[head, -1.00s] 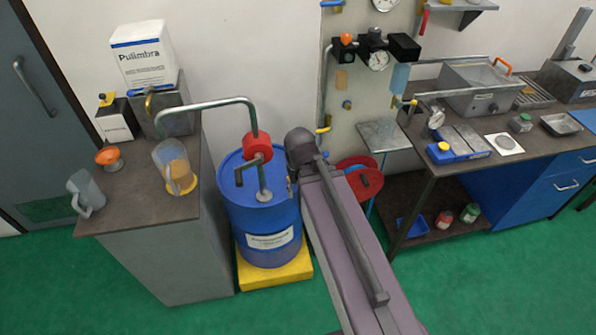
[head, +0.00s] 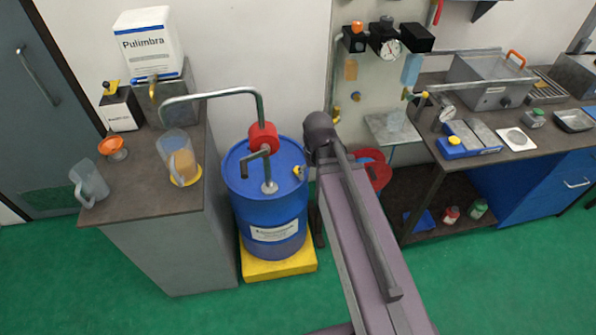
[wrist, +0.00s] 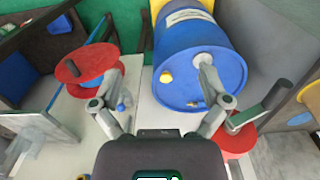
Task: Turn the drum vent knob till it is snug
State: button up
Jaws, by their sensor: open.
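The blue drum (head: 262,215) stands upright on a yellow base. Its vent knob (head: 299,171) is a small yellow piece at the right of the drum top, beside my arm. In the wrist view the yellow knob (wrist: 165,76) sits near the drum's rim and shows in the gap between my fingers. My gripper (wrist: 161,68) is open, with its fingers spread wide to either side and nothing held. I cannot tell how far the knob lies beyond the fingertips. In the head view my gripper is hidden by my arm.
A red pump (head: 263,137) with a bent pipe and crank rises from the drum top, close to my right finger in the wrist view. A red wheel (wrist: 87,62) lies at the left finger. A cabinet (head: 150,245) stands left of the drum, a workbench (head: 480,160) right.

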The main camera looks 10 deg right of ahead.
jog(key=w+f+m+b, duration=0.2)
jog(key=w+f+b, duration=0.4)
jog(key=w, duration=0.7)
jog(key=w+f+m+b, duration=0.2)
jog(key=w+f+b, duration=0.4)
jog(key=w, duration=0.7)
jog(key=shift+w+f+b, duration=0.3)
jog(key=shift+f+b, duration=0.1)
jog(key=shift+f, duration=0.4)
jog(key=shift+d+f, duration=0.1)
jog(key=shift+f, duration=0.1)
notch_tip(320, 180, down, 13)
jog(key=b, duration=1.3)
jog(key=shift+f+b, duration=0.2)
jog(key=shift+b, duration=0.15)
